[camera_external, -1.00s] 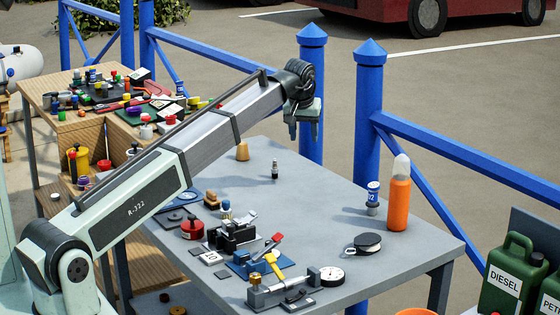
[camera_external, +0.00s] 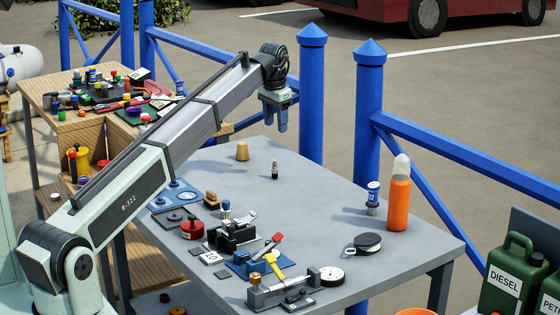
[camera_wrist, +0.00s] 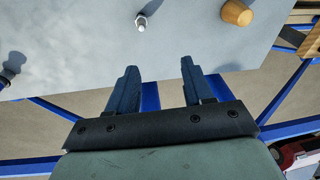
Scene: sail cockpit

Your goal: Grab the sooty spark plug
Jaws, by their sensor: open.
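A small dark spark plug with a pale end (camera_external: 275,169) stands upright on the grey table's far part. In the wrist view the spark plug (camera_wrist: 141,23) shows near the top edge, ahead of and slightly left of my fingers. I cannot make out soot on it. My gripper (camera_external: 275,128) hangs above the table's far edge, fingers down, apart from the plug. In the wrist view my gripper (camera_wrist: 159,68) has its two fingers spread with nothing between them.
A tan cone-shaped piece (camera_external: 242,151) stands left of the plug. A blue-and-white item (camera_external: 373,197) and an orange bottle (camera_external: 398,202) stand at the right. Several tools and a dial gauge (camera_external: 331,275) fill the near left side. Blue posts (camera_external: 312,100) rise behind the table.

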